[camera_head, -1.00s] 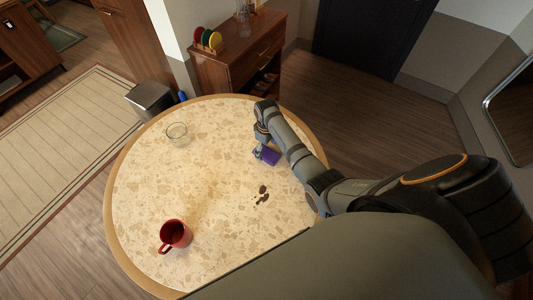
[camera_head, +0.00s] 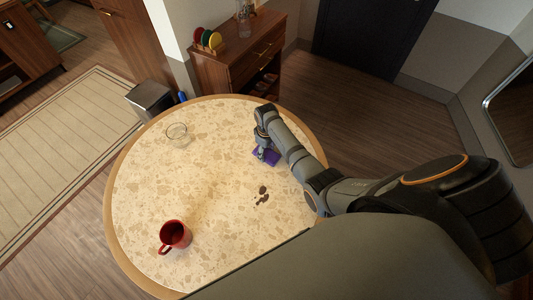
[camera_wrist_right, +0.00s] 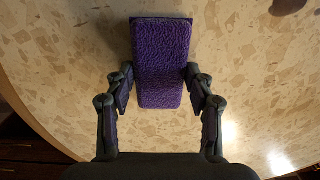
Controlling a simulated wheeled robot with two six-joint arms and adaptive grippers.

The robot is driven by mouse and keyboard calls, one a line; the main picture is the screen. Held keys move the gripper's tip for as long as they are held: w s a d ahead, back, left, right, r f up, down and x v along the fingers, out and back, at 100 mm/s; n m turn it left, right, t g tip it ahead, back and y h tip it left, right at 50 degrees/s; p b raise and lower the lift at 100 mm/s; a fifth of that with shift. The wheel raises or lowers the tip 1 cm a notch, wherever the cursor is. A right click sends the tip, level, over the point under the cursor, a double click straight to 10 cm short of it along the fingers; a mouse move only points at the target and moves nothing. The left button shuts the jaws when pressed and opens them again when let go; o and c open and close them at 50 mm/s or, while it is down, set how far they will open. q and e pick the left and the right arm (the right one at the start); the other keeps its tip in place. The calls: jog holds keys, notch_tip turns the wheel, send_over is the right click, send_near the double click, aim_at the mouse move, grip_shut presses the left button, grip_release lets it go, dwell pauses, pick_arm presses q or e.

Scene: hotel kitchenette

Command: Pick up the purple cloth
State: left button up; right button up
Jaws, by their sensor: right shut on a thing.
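The purple cloth (camera_head: 268,158) is a small folded, textured block near the right edge of the round table. In the right wrist view the cloth (camera_wrist_right: 161,60) lies lengthwise between the fingers. My right gripper (camera_head: 264,154) reaches down over it; in the right wrist view its fingertips (camera_wrist_right: 160,80) press on the cloth's two long sides, so it is shut on the cloth. Whether the cloth is clear of the tabletop I cannot tell. My left gripper is not in view.
The round speckled table (camera_head: 200,185) carries a red mug (camera_head: 175,235) at the front left, a clear glass (camera_head: 177,133) at the back left and dark brown spots (camera_head: 262,196) near the cloth. A wooden cabinet (camera_head: 240,55) stands behind. The table's middle is clear.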

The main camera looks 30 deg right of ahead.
aim_at(266, 152)
jog(key=shift+r+p, duration=0.4)
jog(key=shift+p, duration=0.1)
notch_tip(266, 152, up, 3)
jog(key=p, duration=0.3)
jog(key=shift+w, duration=0.1)
jog(key=s+a+r+p, duration=0.8)
jog(key=s+r+p, duration=0.1)
jog(key=s, duration=0.2)
jog(key=shift+a+p, duration=0.35)
jog(key=shift+a, duration=0.05)
